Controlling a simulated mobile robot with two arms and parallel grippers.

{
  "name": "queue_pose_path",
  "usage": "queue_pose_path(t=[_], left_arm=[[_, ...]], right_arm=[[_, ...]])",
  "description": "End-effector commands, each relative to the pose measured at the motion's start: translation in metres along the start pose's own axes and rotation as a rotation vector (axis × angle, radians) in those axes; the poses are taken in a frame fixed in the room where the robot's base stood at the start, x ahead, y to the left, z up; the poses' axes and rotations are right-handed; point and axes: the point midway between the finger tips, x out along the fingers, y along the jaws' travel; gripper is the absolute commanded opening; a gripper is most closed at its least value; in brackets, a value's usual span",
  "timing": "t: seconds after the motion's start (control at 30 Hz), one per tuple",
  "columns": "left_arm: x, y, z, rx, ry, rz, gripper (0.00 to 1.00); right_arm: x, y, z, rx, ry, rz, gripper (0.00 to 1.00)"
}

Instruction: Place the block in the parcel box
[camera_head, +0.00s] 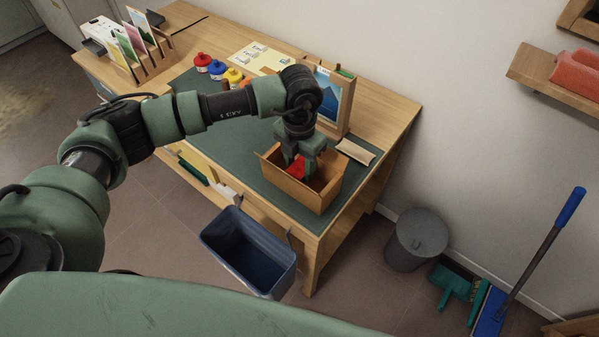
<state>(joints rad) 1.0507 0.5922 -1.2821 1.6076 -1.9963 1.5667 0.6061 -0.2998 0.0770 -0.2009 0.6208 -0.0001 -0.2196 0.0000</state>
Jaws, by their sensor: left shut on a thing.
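The parcel box (323,195) is an open brown box on the green desk mat, near the desk's front right corner. My left gripper (301,168) points down into the box opening and is shut on a red block (297,167). The block shows between and beside the fingers, inside the outline of the box. I cannot tell whether it touches the box floor. The fingers hide part of the block and of the box interior. My right gripper is not in view.
A blue bin (248,252) hangs at the desk's front edge. A picture stand (334,95) stands behind the box, with a small tan packet (355,151) beside it. Paint bottles (217,69) and a card rack (140,60) are farther left. A grey trash can (416,240) stands right of the desk.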

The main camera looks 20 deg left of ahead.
Motion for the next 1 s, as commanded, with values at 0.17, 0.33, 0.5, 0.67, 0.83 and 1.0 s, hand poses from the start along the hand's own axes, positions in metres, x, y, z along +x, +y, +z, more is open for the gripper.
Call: queue_pose_path(t=[0.17, 0.33, 0.5, 0.67, 0.83, 1.0], left_arm=[[0.015, -0.001, -0.001, 0.001, 0.002, 0.0, 0.0], [0.041, 0.0, -0.001, 0.0, 0.003, 0.0, 0.0], [0.044, 0.0, 0.0, 0.001, -0.001, 0.0, 0.0], [0.046, 0.0, 0.0, 0.001, 0.0, 0.0, 0.0], [0.047, 0.0, 0.0, 0.001, 0.0, 0.001, 0.65], [0.047, 0.0, 0.0, 0.001, 0.0, 0.001, 0.65]], right_arm=[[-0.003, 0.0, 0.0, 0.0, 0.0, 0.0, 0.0], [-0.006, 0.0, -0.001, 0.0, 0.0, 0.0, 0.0], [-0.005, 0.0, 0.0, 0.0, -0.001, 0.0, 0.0], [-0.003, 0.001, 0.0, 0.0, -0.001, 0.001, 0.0], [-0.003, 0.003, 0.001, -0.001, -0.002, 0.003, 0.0], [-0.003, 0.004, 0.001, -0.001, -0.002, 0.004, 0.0]])
